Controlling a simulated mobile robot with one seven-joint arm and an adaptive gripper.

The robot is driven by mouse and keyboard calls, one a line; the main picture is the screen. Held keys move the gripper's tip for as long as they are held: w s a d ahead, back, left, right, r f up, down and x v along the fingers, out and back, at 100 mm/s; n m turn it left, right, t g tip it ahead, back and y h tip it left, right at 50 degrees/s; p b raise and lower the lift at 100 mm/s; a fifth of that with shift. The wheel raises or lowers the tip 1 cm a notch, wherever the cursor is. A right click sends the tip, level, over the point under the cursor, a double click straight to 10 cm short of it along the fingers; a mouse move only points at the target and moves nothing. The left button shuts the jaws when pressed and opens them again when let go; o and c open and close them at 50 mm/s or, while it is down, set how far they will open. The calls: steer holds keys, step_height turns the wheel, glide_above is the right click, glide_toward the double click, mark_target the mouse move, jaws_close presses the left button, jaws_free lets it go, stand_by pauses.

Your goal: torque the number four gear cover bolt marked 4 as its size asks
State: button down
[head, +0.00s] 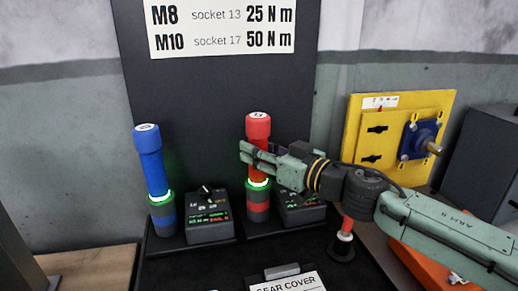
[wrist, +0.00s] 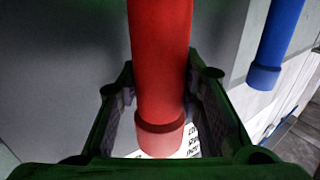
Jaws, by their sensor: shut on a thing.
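A red tool (head: 259,126) stands upright in its holder, with a green glowing ring at its lower part. A marking on its top is too small to read surely. My gripper (head: 248,154) is shut on the red tool around its middle. In the wrist view the red tool (wrist: 160,60) runs between both fingers. A blue tool (head: 149,165) stands in a holder to the left and also shows in the wrist view (wrist: 277,40). A GEAR COVER label (head: 290,284) shows at the bottom edge. The bolt marked 4 is not in view.
A sign (head: 222,28) reads M8 socket 13 25 N m and M10 socket 17 50 N m. Dark control boxes (head: 209,216) stand beside the tools. A yellow panel (head: 437,110) with a blue part (head: 422,140) is at right. A red-topped knob (head: 347,226) stands below my wrist.

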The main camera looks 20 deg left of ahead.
steer(key=shift+f, duration=0.1)
stand_by(0.5)
steer(key=c, duration=1.1)
jaws_free()
steer(key=shift+o, duration=0.2)
steer(key=shift+d+f, duration=0.15)
